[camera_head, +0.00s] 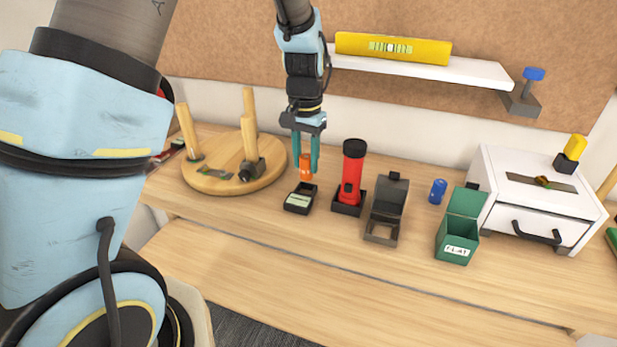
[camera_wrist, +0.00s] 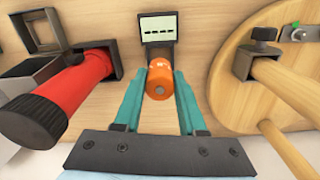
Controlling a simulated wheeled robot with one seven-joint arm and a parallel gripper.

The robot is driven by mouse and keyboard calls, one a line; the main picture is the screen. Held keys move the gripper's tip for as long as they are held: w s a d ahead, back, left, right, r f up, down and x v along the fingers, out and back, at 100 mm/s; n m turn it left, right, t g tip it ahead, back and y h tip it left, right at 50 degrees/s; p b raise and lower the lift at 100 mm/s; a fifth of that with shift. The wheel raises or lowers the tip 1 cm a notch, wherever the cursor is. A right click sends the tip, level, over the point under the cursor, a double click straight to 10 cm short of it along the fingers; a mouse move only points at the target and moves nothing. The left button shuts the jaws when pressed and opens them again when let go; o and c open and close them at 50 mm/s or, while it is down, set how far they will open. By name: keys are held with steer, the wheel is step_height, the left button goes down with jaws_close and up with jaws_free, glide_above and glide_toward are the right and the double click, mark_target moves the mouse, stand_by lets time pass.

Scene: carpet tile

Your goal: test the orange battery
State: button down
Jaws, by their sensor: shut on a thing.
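The orange battery (camera_head: 306,168) is upright between the teal fingers of my gripper (camera_head: 306,162), which is shut on it. It also shows in the wrist view (camera_wrist: 159,82), between both fingertips (camera_wrist: 162,74). A small black tester (camera_head: 299,199) with a pale display lies on the bench just below and in front of the battery. In the wrist view the tester's display (camera_wrist: 160,29) reads a row of dashes. I cannot tell whether the battery's lower end touches the tester. A blue battery (camera_head: 438,191) stands apart on the right.
A red flashlight (camera_head: 352,178) stands in a black holder just right of the tester. Further right are an open grey box (camera_head: 385,217), an open green box labelled FLAT (camera_head: 458,238) and a white drawer unit (camera_head: 541,207). A round wooden board with pegs (camera_head: 225,180) is left. The bench front is clear.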

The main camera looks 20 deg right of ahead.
mark_target(306, 177)
steer(key=shift+a+f+p, duration=0.15)
steer(key=shift+f+p, duration=0.35)
steer(key=shift+f, duration=2.15)
steer(key=c, duration=0.8)
jaws_free()
steer(key=shift+f, duration=0.1)
steer(key=o, duration=0.3)
